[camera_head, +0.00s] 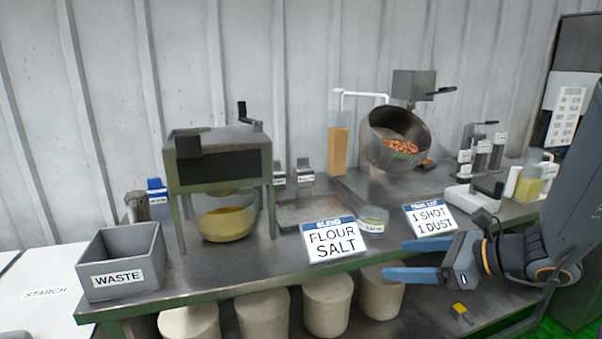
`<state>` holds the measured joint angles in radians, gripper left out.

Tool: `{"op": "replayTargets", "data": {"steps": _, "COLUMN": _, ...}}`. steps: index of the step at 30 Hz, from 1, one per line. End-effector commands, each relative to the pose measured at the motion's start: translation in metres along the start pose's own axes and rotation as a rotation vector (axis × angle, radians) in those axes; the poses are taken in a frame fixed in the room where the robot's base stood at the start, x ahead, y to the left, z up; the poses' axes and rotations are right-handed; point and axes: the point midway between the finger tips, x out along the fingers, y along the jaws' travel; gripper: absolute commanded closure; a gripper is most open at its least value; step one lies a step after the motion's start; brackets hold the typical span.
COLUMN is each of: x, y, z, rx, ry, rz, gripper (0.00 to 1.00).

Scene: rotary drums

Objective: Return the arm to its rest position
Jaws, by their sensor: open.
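My arm comes in from the right edge, with dark links and a copper-coloured ring at the wrist. My gripper (406,259) points left, in front of the bench's front edge in the picture. Its two blue fingers are spread apart with nothing between them. The fingers overlap the bench edge and the top of a pale drum below in the view; I cannot tell the exact gap. The arm hides part of the right end of the bench.
The metal bench (270,262) holds a grey waste bin (122,262), a framed sifter (222,160), a tilted drum (396,138) with orange-brown pieces, and two sign cards: blend (334,241) and trial lot (431,219). Several pale drums (328,303) stand below.

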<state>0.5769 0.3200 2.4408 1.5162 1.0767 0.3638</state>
Motion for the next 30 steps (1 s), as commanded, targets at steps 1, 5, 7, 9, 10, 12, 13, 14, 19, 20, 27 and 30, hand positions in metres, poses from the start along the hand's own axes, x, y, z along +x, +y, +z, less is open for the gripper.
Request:
{"op": "replayTargets", "data": {"steps": 1, "x": 0.003, "y": 0.009, "z": 0.0, "rx": -0.03, "ry": 0.017, "rz": 0.029, "gripper": 0.24}}
{"op": "replayTargets", "data": {"steps": 5, "x": 0.009, "y": 0.035, "z": -0.004, "rx": -0.131, "ry": 0.072, "rz": 0.122, "gripper": 0.24}}
{"op": "replayTargets", "data": {"steps": 7, "x": 0.012, "y": 0.052, "z": -0.008, "rx": -0.197, "ry": 0.106, "rz": 0.181, "gripper": 0.24}}
{"op": "replayTargets", "data": {"steps": 9, "x": 0.013, "y": 0.069, "z": -0.013, "rx": -0.275, "ry": 0.144, "rz": 0.246, "gripper": 0.24}}
{"op": "replayTargets", "data": {"steps": 10, "x": 0.014, "y": 0.077, "z": -0.015, "rx": -0.314, "ry": 0.161, "rz": 0.277, "gripper": 0.24}}
{"op": "replayTargets", "data": {"steps": 12, "x": 0.013, "y": 0.097, "z": -0.022, "rx": -0.417, "ry": 0.205, "rz": 0.36, "gripper": 0.24}}
{"op": "replayTargets", "data": {"steps": 13, "x": 0.012, "y": 0.105, "z": -0.026, "rx": -0.469, "ry": 0.227, "rz": 0.398, "gripper": 0.24}}
{"op": "replayTargets", "data": {"steps": 14, "x": 0.011, "y": 0.114, "z": -0.03, "rx": -0.528, "ry": 0.249, "rz": 0.441, "gripper": 0.24}}
{"op": "replayTargets", "data": {"steps": 19, "x": -0.007, "y": 0.152, "z": -0.059, "rx": -0.954, "ry": 0.38, "rz": 0.718, "gripper": 0.24}}
{"op": "replayTargets", "data": {"steps": 20, "x": -0.011, "y": 0.155, "z": -0.063, "rx": -1.034, "ry": 0.399, "rz": 0.766, "gripper": 0.24}}
{"op": "replayTargets", "data": {"steps": 27, "x": -0.032, "y": 0.149, "z": -0.079, "rx": -1.652, "ry": 0.495, "rz": 1.077, "gripper": 0.24}}
{"op": "replayTargets", "data": {"steps": 30, "x": -0.034, "y": 0.142, "z": -0.078, "rx": -1.828, "ry": 0.508, "rz": 1.151, "gripper": 0.24}}
